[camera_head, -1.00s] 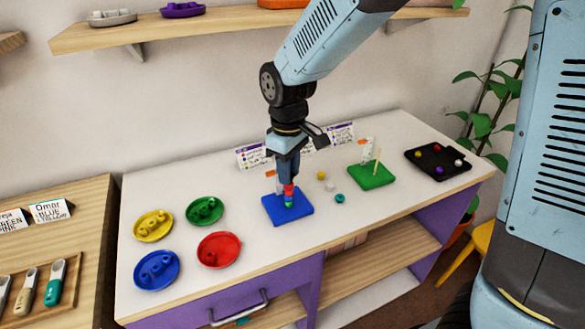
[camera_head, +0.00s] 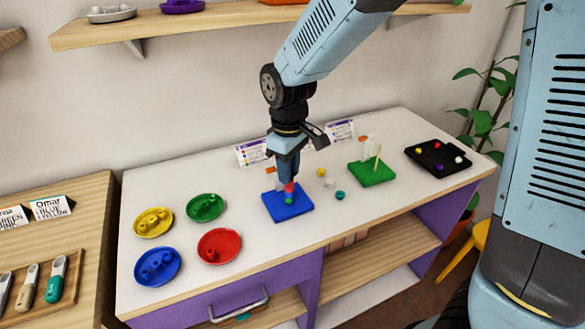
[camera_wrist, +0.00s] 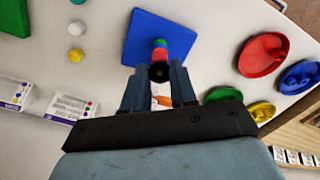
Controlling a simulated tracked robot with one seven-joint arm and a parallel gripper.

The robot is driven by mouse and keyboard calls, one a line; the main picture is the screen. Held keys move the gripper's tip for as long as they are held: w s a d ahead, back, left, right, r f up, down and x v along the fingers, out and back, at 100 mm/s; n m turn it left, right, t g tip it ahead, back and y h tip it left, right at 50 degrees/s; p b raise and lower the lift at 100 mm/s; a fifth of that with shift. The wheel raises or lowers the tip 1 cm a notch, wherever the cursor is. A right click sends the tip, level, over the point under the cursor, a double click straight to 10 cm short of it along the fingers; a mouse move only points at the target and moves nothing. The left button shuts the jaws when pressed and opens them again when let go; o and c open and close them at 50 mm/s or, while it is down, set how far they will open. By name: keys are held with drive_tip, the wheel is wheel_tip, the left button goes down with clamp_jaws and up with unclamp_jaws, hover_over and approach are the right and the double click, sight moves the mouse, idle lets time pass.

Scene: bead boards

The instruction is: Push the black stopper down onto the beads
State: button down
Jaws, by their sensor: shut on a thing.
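My gripper (camera_head: 288,178) points straight down over the blue board (camera_head: 301,208). A short stack of beads stands on this board, with a red bead (camera_head: 289,187) high and a green one (camera_head: 289,200) low. In the wrist view, my gripper (camera_wrist: 158,76) is shut on the black stopper (camera_wrist: 158,71), which shows as a dark round end between the fingertips. The red bead (camera_wrist: 160,54) lies right beside the stopper there, over the blue board (camera_wrist: 139,38). I cannot tell whether stopper and beads touch.
Loose yellow (camera_head: 321,172), white (camera_head: 329,183) and teal (camera_head: 340,195) beads lie right of the blue board. A green board (camera_head: 372,174) with a peg and a black tray (camera_head: 438,158) stand farther right. Yellow, green, blue and red dishes (camera_head: 219,246) fill the left. Cards stand behind.

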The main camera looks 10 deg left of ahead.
drive_tip(key=c, duration=0.8)
unclamp_jaws()
drive_tip(key=shift+r, duration=0.1)
wheel_tip(320, 180, up, 14)
drive_tip(key=shift+f, duration=0.25)
